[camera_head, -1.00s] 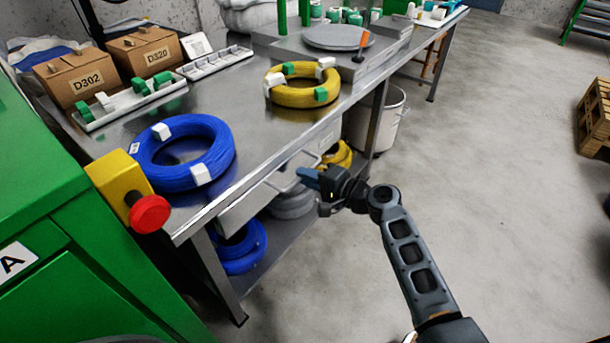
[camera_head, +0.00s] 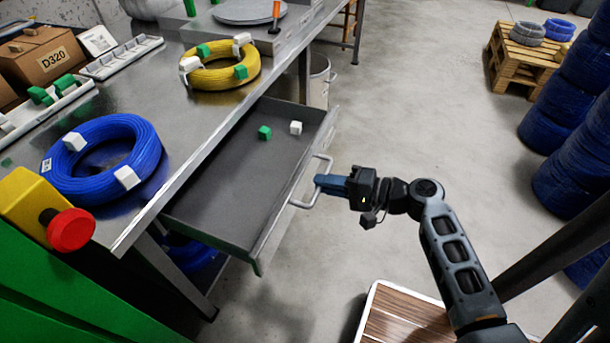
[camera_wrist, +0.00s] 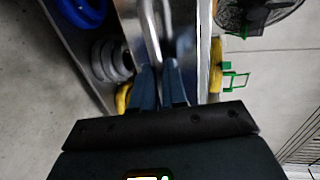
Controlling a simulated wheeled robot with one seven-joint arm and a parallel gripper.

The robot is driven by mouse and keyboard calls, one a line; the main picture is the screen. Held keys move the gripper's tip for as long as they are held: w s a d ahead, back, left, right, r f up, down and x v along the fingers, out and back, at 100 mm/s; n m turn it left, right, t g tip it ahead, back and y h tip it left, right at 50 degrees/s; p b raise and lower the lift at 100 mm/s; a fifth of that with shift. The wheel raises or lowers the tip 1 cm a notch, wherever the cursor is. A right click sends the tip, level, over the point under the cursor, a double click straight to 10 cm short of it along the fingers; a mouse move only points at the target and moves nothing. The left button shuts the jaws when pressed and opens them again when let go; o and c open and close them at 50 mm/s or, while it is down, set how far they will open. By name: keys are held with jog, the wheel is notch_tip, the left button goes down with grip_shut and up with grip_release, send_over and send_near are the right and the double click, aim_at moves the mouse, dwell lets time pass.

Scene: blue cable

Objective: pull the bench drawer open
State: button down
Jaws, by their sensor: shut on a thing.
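The bench drawer (camera_head: 232,182) stands pulled out from under the metal workbench (camera_head: 180,118). Its dark inside holds a small green block (camera_head: 264,132) and a small white block (camera_head: 296,127). A bar handle (camera_head: 300,203) is on the drawer front. My gripper (camera_head: 318,181) is shut on the handle's bar, and its blue fingers meet the bar near the handle's middle. In the wrist view the two blue fingers (camera_wrist: 159,80) close at the handle (camera_wrist: 153,35); the exact contact is blurred.
On the bench lie a blue cable coil (camera_head: 102,160) and a yellow coil (camera_head: 221,66). A red button on a yellow box (camera_head: 40,208) is at the left. Open floor (camera_head: 420,110) lies right of the drawer. A pallet (camera_head: 525,55) and stacked blue coils (camera_head: 572,140) stand at the far right.

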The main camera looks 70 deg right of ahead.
jog(key=shift+f+v, duration=0.2)
jog(key=shift+v, duration=0.85)
jog(key=c, duration=1.2)
grip_release()
jog(key=v, duration=0.7)
jog(key=shift+s+p, duration=0.3)
jog(key=shift+s, duration=0.1)
